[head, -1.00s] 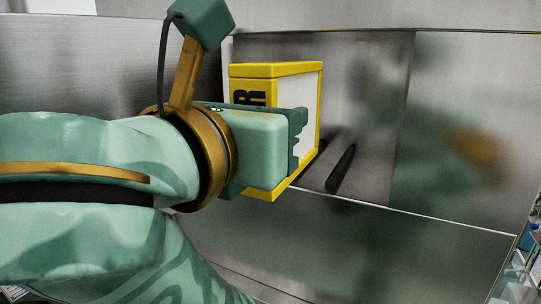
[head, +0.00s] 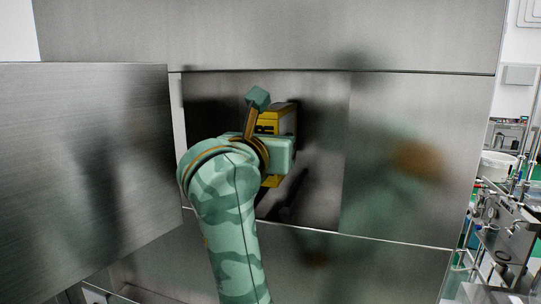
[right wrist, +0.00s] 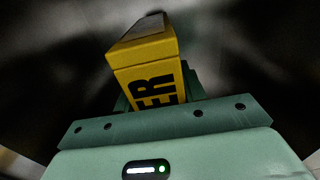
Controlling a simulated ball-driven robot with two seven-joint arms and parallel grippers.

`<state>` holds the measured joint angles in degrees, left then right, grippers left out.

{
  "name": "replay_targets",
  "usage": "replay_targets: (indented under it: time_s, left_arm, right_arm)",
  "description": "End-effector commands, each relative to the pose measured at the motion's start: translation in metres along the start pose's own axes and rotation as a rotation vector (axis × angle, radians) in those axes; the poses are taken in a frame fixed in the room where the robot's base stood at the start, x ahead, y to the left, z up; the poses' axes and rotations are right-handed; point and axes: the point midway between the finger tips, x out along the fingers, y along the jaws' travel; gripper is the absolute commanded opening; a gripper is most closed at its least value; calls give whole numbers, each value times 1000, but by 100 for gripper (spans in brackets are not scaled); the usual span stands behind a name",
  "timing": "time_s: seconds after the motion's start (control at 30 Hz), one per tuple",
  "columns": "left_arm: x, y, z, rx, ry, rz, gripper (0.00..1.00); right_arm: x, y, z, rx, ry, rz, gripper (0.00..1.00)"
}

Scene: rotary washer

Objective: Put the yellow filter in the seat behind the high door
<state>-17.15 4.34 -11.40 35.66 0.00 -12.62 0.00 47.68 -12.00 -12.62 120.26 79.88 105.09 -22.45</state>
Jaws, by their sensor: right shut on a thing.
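The yellow filter (head: 284,117) is a box with a yellow frame, a pale face and black letters. My right gripper (head: 285,151) is shut on it and holds it upright in front of or inside the square opening (head: 325,120) in the steel front; how deep it is I cannot tell. The filter also shows in the right wrist view (right wrist: 146,66), standing up between the jaws. The high door (head: 80,170) stands open at the left. The seat itself is hidden behind the filter and my arm. My left gripper is not in view.
A plain steel panel (head: 400,160) with blurred reflections is right of the opening. A dark elongated shape (head: 296,196) shows at the opening's lower part, right of my arm. A cart with shelves (head: 505,230) stands at the far right.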

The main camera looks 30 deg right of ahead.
Motion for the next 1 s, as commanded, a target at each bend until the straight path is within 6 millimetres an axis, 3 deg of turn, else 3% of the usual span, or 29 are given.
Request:
replay_targets:
  time_s: [0.3,0.4,0.77,0.8,0.83,0.87,1.0]
  left_arm:
    - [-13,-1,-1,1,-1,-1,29]
    - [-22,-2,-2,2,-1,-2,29]
    - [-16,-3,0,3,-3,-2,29]
    - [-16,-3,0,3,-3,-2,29]
    - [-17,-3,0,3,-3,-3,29]
    - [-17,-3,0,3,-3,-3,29]
    - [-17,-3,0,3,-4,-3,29]
  right_arm:
    - [0,0,-37,-6,-1,-1,12]
    - [3,-1,-42,-4,-3,-3,12]
    - [3,0,-50,0,-1,-1,12]
    - [3,0,-49,-1,0,-1,49]
    - [3,0,-49,-1,0,-1,57]
    - [3,0,-49,-1,0,-1,63]
    - [3,0,-48,-1,0,-1,63]
